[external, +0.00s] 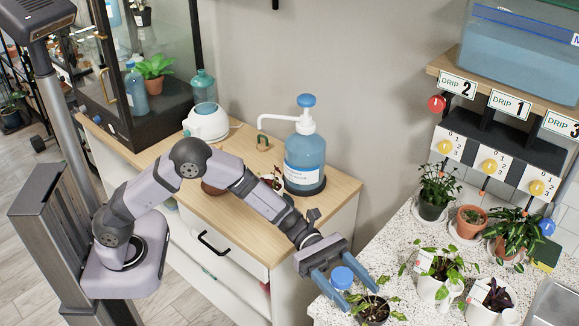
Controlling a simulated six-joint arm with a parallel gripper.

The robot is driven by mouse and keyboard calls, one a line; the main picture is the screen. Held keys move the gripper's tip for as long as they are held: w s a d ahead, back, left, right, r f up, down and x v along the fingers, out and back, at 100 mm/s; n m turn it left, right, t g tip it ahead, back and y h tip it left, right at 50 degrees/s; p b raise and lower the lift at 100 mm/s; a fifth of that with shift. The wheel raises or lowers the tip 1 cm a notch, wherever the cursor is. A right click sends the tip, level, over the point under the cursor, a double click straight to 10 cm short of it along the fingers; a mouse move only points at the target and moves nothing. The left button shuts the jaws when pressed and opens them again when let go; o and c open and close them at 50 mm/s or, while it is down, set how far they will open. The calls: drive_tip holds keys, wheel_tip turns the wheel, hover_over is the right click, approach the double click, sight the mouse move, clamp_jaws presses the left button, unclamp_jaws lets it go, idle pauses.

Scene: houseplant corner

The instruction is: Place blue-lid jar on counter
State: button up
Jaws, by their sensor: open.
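The blue-lid jar (342,278) shows its round blue lid between the two fingers of my gripper (361,298). The jaws are open, one finger on either side of the jar. The jar's lower body is mostly hidden by the near finger, so I cannot tell from this view exactly how its base meets the surface. It appears to be at the left part of the speckled counter (408,224). A small potted plant (378,311) is just beyond the fingertips, close to the jar.
More potted plants (441,266) crowd the counter to the right, below the drip shelf with yellow knobs (489,166). A sink (555,300) is at the far right. A wooden cabinet (230,212) on the left holds a big blue pump bottle (305,155). A gap separates cabinet and counter.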

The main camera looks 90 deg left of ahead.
sight(335, 269)
drive_tip(key=shift+r, duration=0.15)
drive_tip(key=b+v, duration=0.2)
drive_tip(key=v, duration=1)
drive_tip(key=s+d+f+m+g+y, duration=0.25)
drive_tip(key=s+f+m+g, duration=0.2)
drive_tip(key=s, duration=0.45)
drive_tip(key=s+d+f+m+g+y, duration=0.25)
drive_tip(key=s+f+m+g, duration=0.2)
drive_tip(key=s, duration=0.35)
drive_tip(key=s+a+f+m+y, duration=0.3)
drive_tip(key=s+a+m+y, duration=0.2)
drive_tip(key=s+a+m, duration=0.1)
drive_tip(key=s+a+f+m+y, duration=0.3)
drive_tip(key=s+a+m+y, duration=0.2)
drive_tip(key=a+m, duration=0.3)
drive_tip(key=shift+s+a+f+m+y, duration=0.35)
drive_tip(key=shift+s+f+m+y, duration=0.05)
